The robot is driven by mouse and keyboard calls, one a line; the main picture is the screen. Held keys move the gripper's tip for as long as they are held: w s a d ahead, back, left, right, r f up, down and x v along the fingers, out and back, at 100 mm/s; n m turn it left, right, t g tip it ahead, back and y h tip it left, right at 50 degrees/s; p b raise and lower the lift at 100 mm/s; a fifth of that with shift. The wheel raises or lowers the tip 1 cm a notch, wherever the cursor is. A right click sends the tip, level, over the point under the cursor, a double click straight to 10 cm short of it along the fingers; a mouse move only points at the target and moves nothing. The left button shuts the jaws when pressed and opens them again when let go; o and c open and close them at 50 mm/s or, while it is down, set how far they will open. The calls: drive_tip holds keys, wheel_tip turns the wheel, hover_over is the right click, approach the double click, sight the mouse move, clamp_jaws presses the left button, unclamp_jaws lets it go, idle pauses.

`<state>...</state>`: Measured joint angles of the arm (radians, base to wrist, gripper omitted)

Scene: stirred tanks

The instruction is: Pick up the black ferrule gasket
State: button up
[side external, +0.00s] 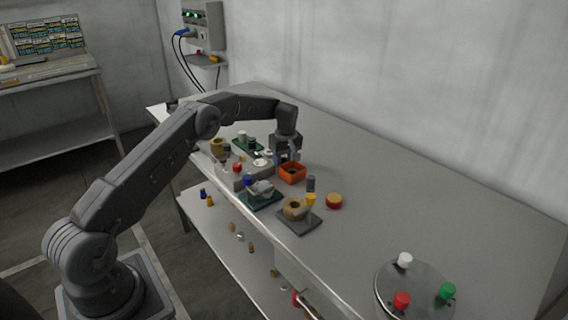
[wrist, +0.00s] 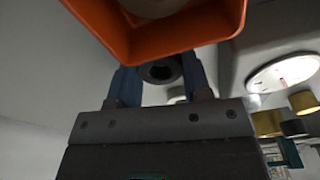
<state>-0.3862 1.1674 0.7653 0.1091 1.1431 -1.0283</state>
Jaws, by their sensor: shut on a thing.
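The black ferrule gasket (wrist: 158,73) shows in the wrist view as a small dark ring between the two blue fingers of my gripper (wrist: 160,76). My gripper is shut on it. In the side view my gripper (side external: 283,160) points down just behind the orange open box (side external: 292,178), low over the bench. The gasket is too small to make out in that view. The orange box also shows in the wrist view (wrist: 190,42), close beyond the fingertips, with a round pale thing partly seen inside it.
Small parts crowd the bench left of and in front of my gripper, including a green tray (side external: 262,201) and a grey plate (side external: 299,222) with a tan ring. A red-and-yellow round part (side external: 334,201) stands nearby. The bench's right middle (side external: 400,200) is clear.

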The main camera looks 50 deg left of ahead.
sight(283, 159)
drive_tip(key=shift+r, duration=0.15)
wheel_tip(283, 159, up, 4)
drive_tip(key=s+a+r, duration=0.4)
drive_tip(key=s, duration=0.1)
drive_tip(key=s+a+r, duration=0.2)
drive_tip(key=s+a, duration=0.1)
drive_tip(key=shift+s+r, duration=0.25)
drive_tip(key=shift+r, duration=0.05)
drive_tip(key=s+d+r+m+t+h, duration=0.1)
drive_tip(key=s+d+r+m, duration=0.15)
drive_tip(key=d+m, duration=0.75)
drive_tip(key=s+d+r+m, duration=0.15)
drive_tip(key=s+d, duration=0.25)
drive_tip(key=d, duration=1.3)
drive_tip(key=w+a+f+n, duration=0.1)
drive_tip(key=w+a+n, duration=0.1)
drive_tip(key=a, duration=0.7)
drive_tip(key=w+a+f+n, duration=0.1)
drive_tip(key=w+a+n, duration=0.1)
drive_tip(key=a+n, duration=0.3)
drive_tip(key=w+a+f+n+g+y, duration=0.1)
drive_tip(key=a+n, duration=0.3)
drive_tip(key=a, duration=0.9)
drive_tip(key=shift+w+a+f+n, duration=0.3)
drive_tip(key=shift+w+f, duration=0.15)
drive_tip(key=shift+w, duration=0.1)
